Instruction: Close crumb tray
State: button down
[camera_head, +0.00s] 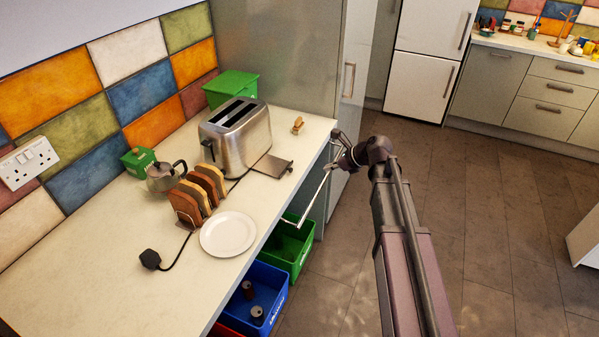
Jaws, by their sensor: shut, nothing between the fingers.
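The toaster (236,133) is a brushed-metal two-slot one standing on the worktop near the tiled wall. Its crumb tray (272,167) is a flat metal plate sticking out from the toaster's base toward the worktop's front edge, with a small dark tab at its outer end. My gripper (335,151) is shut and empty, near the worktop's front edge to the right of the tray and apart from it. The fingertips look small and dark at this distance. The inner part of the tray is hidden inside the toaster.
A toast rack (199,193) with bread, a white plate (228,234) and a metal jug (166,177) stand left of the tray. A small wooden object (297,125) lies right of the toaster. Green (290,246) and blue (262,293) crates are below the worktop.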

aim_at(291, 174)
jog(key=shift+f, duration=0.1)
jog(key=b+x, duration=0.7)
jog(key=x, duration=0.3)
jog(key=shift+a+f, duration=0.1)
jog(key=shift+f, duration=0.15)
jog(key=shift+w+a+r+p, duration=0.15)
jog(key=shift+w+a+r, duration=0.1)
jog(key=shift+a, duration=0.2)
jog(key=shift+w+a+r+p, duration=0.15)
jog(key=shift+w+a, duration=0.1)
jog(key=shift+a, duration=0.25)
jog(key=shift+w+a, duration=0.3)
jog(key=shift+a, duration=0.45)
jog(key=shift+w, duration=0.1)
